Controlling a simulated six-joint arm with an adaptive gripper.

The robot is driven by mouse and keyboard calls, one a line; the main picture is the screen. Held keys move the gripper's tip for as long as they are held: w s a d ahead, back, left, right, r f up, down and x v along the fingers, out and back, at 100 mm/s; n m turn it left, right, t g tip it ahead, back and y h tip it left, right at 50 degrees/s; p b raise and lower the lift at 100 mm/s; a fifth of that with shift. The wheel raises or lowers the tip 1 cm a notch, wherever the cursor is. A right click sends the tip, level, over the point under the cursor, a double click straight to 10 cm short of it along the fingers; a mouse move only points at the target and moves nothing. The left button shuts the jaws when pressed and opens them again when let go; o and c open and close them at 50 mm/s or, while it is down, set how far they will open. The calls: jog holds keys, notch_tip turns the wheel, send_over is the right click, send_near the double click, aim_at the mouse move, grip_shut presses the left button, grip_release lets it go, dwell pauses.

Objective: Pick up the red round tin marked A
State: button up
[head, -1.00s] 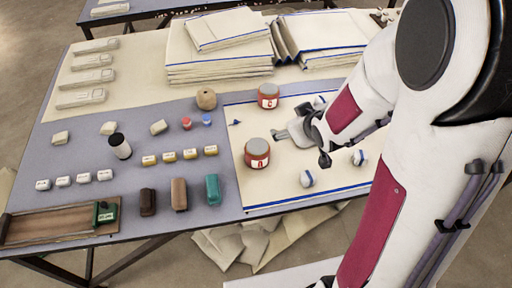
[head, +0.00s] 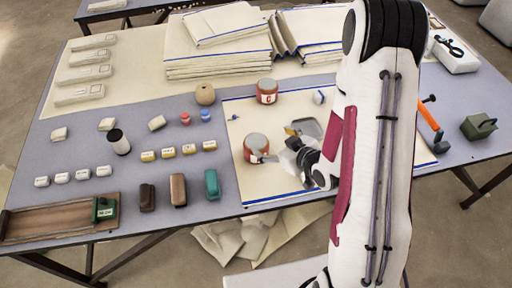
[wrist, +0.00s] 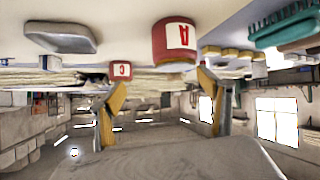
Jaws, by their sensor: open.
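The red round tin marked A (head: 256,146) stands upright on the blue-edged cream cloth, with a grey lid. My gripper (head: 279,144) is open just to its right, and one fingertip covers part of the tin's front in the head view. In the wrist view, which is upside down, the tin (wrist: 174,42) shows its A label beyond and above my open fingers (wrist: 160,98). Nothing is held. I cannot tell whether a finger touches the tin. A similar red tin marked C (head: 267,92) stands farther back on the cloth.
Folded cloth stacks (head: 220,62) lie at the back. A brown round jar (head: 205,95) and small red and blue pieces stand left of the cloth. A teal brush-like block (head: 212,185) is at the front left. An orange-handled tool (head: 430,116) lies at the right.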

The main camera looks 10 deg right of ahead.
aim_at(256, 146)
jog(key=shift+s+a+f+t+y, duration=0.15)
jog(key=shift+s+a+f+y, duration=0.15)
jog(key=shift+f, duration=0.3)
jog(key=shift+s+a+f+t+y, duration=0.2)
jog(key=shift+s+a+f, duration=0.15)
jog(key=shift+f, duration=0.25)
jog(key=shift+s+a+f+m+t+y, duration=0.3)
jog(key=shift+s+a+f+m+t, duration=0.1)
jog(key=shift+s+a+f, duration=0.15)
jog(key=shift+x, duration=1.25)
jog(key=shift+w, duration=0.1)
jog(key=shift+d+x, duration=0.15)
jog(key=shift+x, duration=1.1)
jog(key=shift+d+x, duration=0.15)
jog(key=shift+x, duration=1.1)
jog(key=shift+w+f, duration=0.1)
